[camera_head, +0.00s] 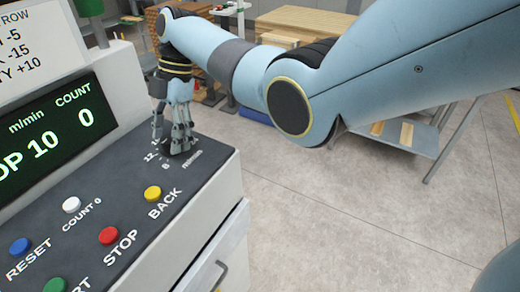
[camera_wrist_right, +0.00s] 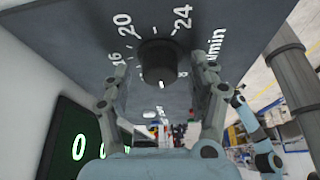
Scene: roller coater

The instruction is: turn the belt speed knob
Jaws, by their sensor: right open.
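The belt speed knob (camera_wrist_right: 157,62) is a black round knob on the dark panel in the right wrist view, with white numbers such as 16, 20 and 24 around it. My right gripper (camera_wrist_right: 163,76) is open, with one finger on each side of the knob. A gap shows between each finger and the knob, so it is not gripped. In the head view my right gripper (camera_head: 175,138) points down at the panel's far end and largely hides the knob. My left gripper is not in view.
The control panel (camera_head: 205,180) carries a yellow BACK button (camera_head: 152,193), a red STOP button (camera_head: 108,236), a white COUNT 0 button (camera_head: 71,205) and a blue RESET button (camera_head: 20,246). A display (camera_head: 50,135) reads 10 m/min and count 0. Open floor lies right of the panel.

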